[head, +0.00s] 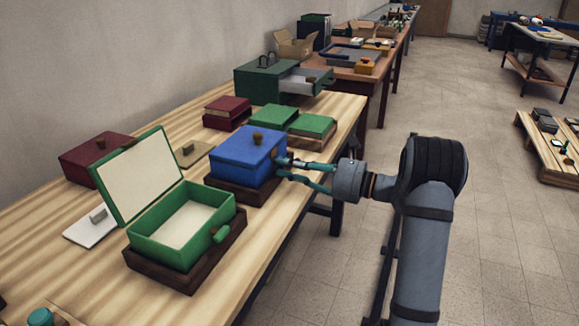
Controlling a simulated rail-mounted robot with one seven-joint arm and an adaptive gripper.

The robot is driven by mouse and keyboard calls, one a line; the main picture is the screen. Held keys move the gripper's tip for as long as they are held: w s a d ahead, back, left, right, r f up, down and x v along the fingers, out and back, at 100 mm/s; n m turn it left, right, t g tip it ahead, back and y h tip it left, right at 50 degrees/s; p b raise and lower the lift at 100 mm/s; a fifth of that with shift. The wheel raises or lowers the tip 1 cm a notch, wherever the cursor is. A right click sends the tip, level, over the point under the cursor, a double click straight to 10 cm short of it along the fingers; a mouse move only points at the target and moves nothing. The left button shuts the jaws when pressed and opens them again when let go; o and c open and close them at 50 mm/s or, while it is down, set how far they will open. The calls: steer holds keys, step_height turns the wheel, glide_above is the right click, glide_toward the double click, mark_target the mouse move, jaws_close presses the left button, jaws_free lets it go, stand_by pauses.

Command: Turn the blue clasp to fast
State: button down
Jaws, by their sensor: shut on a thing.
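The blue box (243,153) sits on a dark wooden base (222,187), its lid down, with a brown knob (257,137) on top. My gripper (280,167) comes from the right, its teal fingers at the front face of the blue box. It is shut on the blue clasp at that face. The clasp is mostly hidden by the fingertips and too small to tell how it is turned. A small brownish patch (276,153) shows on the face just above the fingers.
An open green box (159,247) with a green clasp (221,234) stands to the left, lid raised. Green boxes (312,125) and a dark red box (227,112) stand behind. A green cabinet (258,83) has its drawer out. Open floor (490,190) lies to the right.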

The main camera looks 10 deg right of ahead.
steer(key=c, duration=1.6)
jaws_free()
steer(key=v, duration=1.2)
steer(key=shift+w, duration=0.1)
steer(key=x, duration=1.2)
steer(key=shift+f, duration=0.1)
